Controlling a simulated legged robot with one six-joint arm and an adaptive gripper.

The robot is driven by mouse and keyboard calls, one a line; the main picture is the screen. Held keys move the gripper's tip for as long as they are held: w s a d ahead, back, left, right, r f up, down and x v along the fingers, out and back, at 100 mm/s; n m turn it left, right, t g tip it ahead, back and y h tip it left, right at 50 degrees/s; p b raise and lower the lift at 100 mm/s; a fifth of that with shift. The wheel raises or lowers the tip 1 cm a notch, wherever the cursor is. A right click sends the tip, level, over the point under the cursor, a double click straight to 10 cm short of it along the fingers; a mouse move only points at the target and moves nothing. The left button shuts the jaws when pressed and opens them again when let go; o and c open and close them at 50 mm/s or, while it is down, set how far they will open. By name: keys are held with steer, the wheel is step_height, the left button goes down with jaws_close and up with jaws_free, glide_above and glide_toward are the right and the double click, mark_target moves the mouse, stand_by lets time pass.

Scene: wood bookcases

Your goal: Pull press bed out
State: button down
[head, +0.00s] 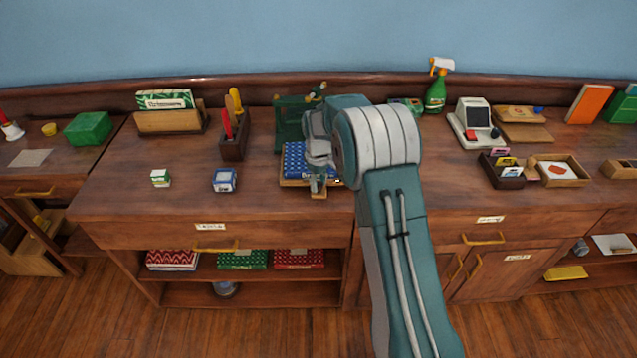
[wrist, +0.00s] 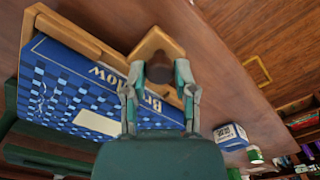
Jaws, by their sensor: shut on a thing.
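The press bed (head: 292,183) is a wooden tray with a blue patterned box or book (head: 294,160) on it, in front of the green press (head: 289,118) on the desk. In the wrist view, the bed's wooden rim (wrist: 72,36) runs around the blue item (wrist: 70,88), which is lettered "Brinlow". My arm hides part of the press.
A small blue box (head: 224,180) and a small green-and-white box (head: 160,178) stand left of the bed. A tool holder (head: 234,145) stands behind them.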

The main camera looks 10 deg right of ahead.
steer(key=shift+c, duration=2.1)
jaws_free()
steer(key=shift+f, duration=0.2)
steer(key=shift+r, duration=0.1)
steer(key=shift+r, duration=0.1)
step_height(320, 180, up, 12)
steer(key=s+r+m+t, duration=0.3)
steer(key=s+r, duration=1.1)
steer(key=s, duration=0.4)
steer(key=s+f+m+t, duration=0.2)
steer(key=s+m, duration=0.1)
steer(key=s, duration=1.5)
steer(key=shift+s+f+m+t, duration=0.2)
steer(key=shift+m+t, duration=0.1)
steer(key=shift+m, duration=0.1)
